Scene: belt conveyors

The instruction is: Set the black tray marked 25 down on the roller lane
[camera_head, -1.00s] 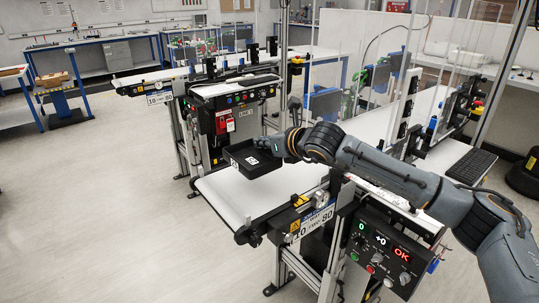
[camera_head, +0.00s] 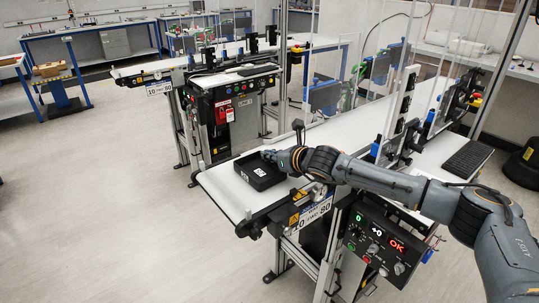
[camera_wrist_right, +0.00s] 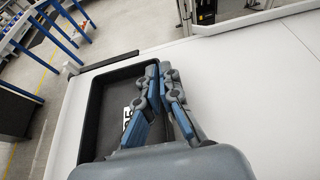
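The black tray (camera_head: 266,184) is at the near left end of the near white conveyor (camera_head: 221,192) in the head view. It looks level, resting on or very close to the white surface. In the right wrist view the tray (camera_wrist_right: 112,90) shows a white label inside, partly hidden by a finger. My right gripper (camera_wrist_right: 165,72) has its fingers closed on either side of the tray's right wall. My left gripper is not in view. I cannot make out rollers on the white surface.
A control box (camera_head: 385,245) with lit displays hangs on the conveyor's near side. A second conveyor (camera_head: 238,77) stands behind to the left. Black keyboard-like strip (camera_head: 467,159) and upright posts stand at the right. The white surface right of the tray is clear.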

